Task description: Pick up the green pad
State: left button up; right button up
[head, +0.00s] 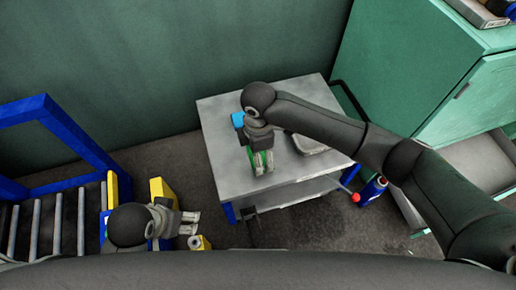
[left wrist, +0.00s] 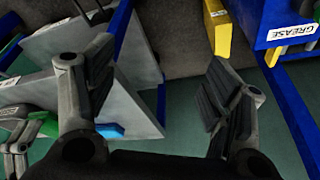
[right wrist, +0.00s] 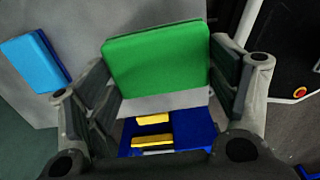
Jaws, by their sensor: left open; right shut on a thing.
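The green pad (right wrist: 158,62) is a flat rectangular block that fills the space between the fingers of my right gripper (right wrist: 160,95) in the right wrist view. In the head view the pad (head: 251,160) shows as green strips at my right gripper (head: 261,160), over the grey table. The right gripper is shut on the pad; whether the pad touches the table top cannot be told. My left gripper (head: 188,222) is open and empty, low at the left of the table. In the left wrist view its fingers (left wrist: 155,105) stand wide apart.
A blue block (head: 238,119) lies on the grey table (head: 222,158), beside my right gripper. A light tray (head: 309,145) lies to its right. A blue frame with rollers (head: 80,215) is at the left, a green cabinet (head: 440,70) at the right.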

jog(key=s+r, duration=0.1)
jog(key=s+r+p, duration=0.1)
jog(key=r, duration=0.1)
jog(key=shift+s+d+r, duration=0.1)
jog(key=shift+s+r, duration=0.05)
jog(key=shift+s, duration=0.1)
pick_arm(q)
notch_tip(320, 180, down, 13)
jog(key=p, duration=0.2)
jog(key=shift+w+d+g, duration=0.15)
jog(key=shift+w+g, duration=0.25)
pick_arm(e)
jog(key=s+r, duration=0.3)
jog(key=s, duration=0.6)
jog(key=shift+d+r, duration=0.25)
jog(key=shift+r, duration=0.05)
pick_arm(q)
jog(key=shift+f, duration=0.1)
